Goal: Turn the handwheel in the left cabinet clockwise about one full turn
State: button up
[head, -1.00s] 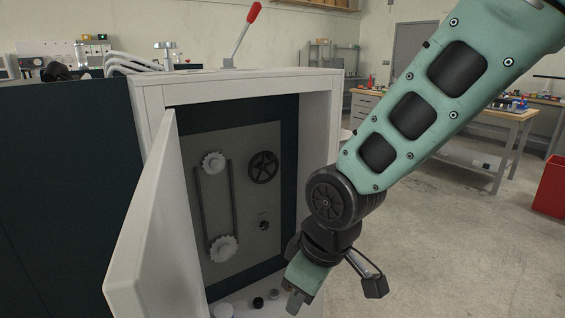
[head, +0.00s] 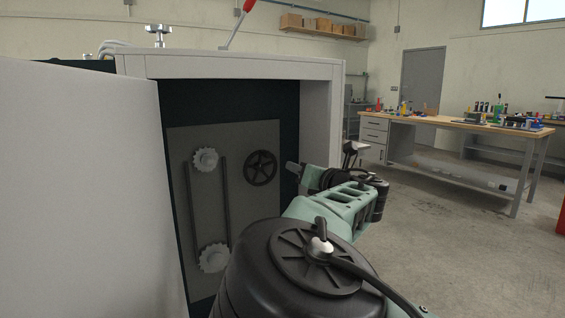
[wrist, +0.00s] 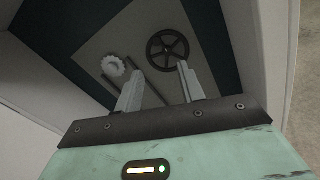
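The black spoked handwheel (head: 260,168) is mounted on the grey back panel (head: 220,137) inside the open white cabinet (head: 318,120). It also shows in the wrist view (wrist: 168,49), just beyond and above the right fingertip. My gripper (head: 292,168) is at the cabinet's right side, to the right of the handwheel and pointing toward it. In the wrist view my gripper (wrist: 158,85) has its two fingers spread apart with nothing between them. No contact with the wheel shows.
Two pale toothed wheels, an upper one (head: 205,160) and a lower one (head: 213,258), sit left of the handwheel beside dark vertical bars. The open white door (head: 85,170) fills the left. A workbench (head: 455,125) stands behind right, with clear floor before it.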

aim_at(270, 155)
jog(key=p+x, duration=0.1)
jog(key=x, duration=0.7)
jog(key=p+x, duration=0.1)
jog(key=x, duration=0.8)
jog(key=shift+a+r, duration=0.15)
jog(key=shift+a, duration=0.25)
grip_shut()
